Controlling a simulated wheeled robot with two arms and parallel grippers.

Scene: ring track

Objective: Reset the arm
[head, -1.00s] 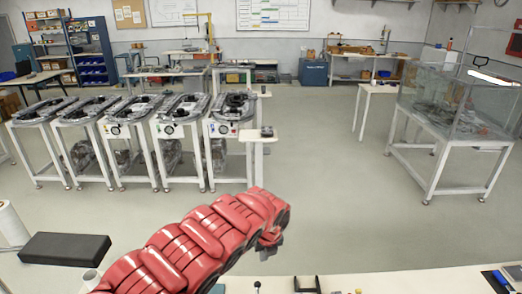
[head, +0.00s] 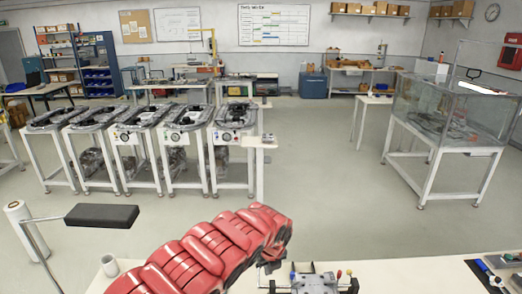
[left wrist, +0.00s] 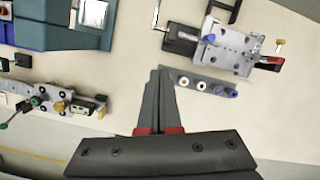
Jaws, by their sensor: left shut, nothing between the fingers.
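My left arm, red and segmented, comes in from the lower left in the head view. Its gripper (head: 272,264) hangs over the pale workbench (head: 410,280), beside a grey metal fixture (head: 315,280). In the left wrist view the dark fingers (left wrist: 160,76) lie together with nothing between them. Their tips are close in the picture to a grey strip with round knobs (left wrist: 204,85); I cannot tell if they touch it. The fixture also shows in the left wrist view (left wrist: 216,45). My right gripper is not in view.
A blue machine (left wrist: 62,24) and a small device (left wrist: 62,104) are on the left in the wrist view. A black pad on a stand (head: 102,215) is at left. Beyond the bench are a row of white stands (head: 187,185), a glass tank (head: 450,110) and open floor.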

